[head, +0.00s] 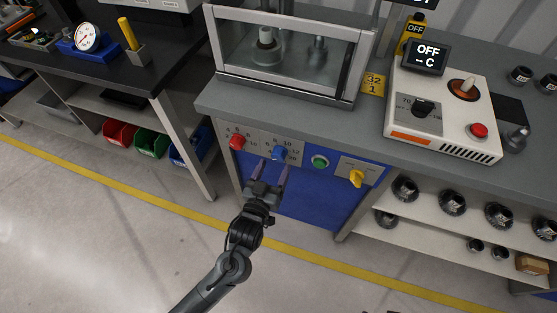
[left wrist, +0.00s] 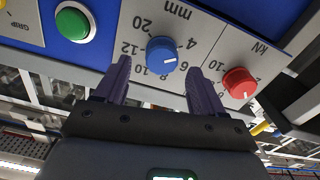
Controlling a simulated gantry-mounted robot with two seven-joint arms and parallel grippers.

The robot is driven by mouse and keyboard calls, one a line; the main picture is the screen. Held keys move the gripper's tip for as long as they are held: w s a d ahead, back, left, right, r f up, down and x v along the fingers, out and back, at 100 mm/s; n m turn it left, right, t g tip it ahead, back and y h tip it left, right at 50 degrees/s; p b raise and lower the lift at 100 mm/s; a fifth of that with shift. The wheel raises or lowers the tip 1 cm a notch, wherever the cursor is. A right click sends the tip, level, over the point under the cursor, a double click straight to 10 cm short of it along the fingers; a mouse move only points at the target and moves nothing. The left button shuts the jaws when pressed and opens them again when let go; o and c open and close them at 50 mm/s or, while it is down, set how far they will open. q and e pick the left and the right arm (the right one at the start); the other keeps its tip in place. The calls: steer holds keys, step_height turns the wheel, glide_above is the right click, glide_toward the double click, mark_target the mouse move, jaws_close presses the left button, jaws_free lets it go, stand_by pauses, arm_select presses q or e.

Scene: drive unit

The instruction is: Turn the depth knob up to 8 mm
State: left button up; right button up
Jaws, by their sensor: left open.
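The depth knob is the blue knob (head: 279,153) on the front panel, on a light plate with a scale marked in mm. It also shows in the left wrist view (left wrist: 162,55), where the scale is upside down. A small pale mark shows on the knob, but I cannot tell exactly which number it points to. My left gripper (head: 273,165) is open and empty just in front of and below the knob. In the left wrist view its fingers (left wrist: 158,68) stand apart on either side of the knob, with no clear contact. My right gripper is not in view.
A red knob (head: 237,142) with a kN scale sits left of the blue one. A green button (head: 320,162) and a yellow switch (head: 356,178) sit to the right. The grey bench top (head: 290,118) overhangs above. The floor in front is clear.

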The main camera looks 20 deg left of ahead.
mark_target(277, 159)
arm_select(q)
steer(key=w, duration=0.2)
steer(key=w+b, duration=0.1)
steer(key=w, duration=0.1)
steer(key=shift+a, duration=0.3)
steer(key=shift+w+d, duration=0.15)
steer(key=shift+c, duration=0.4)
steer(key=shift+r, duration=0.1)
steer(key=c, duration=1)
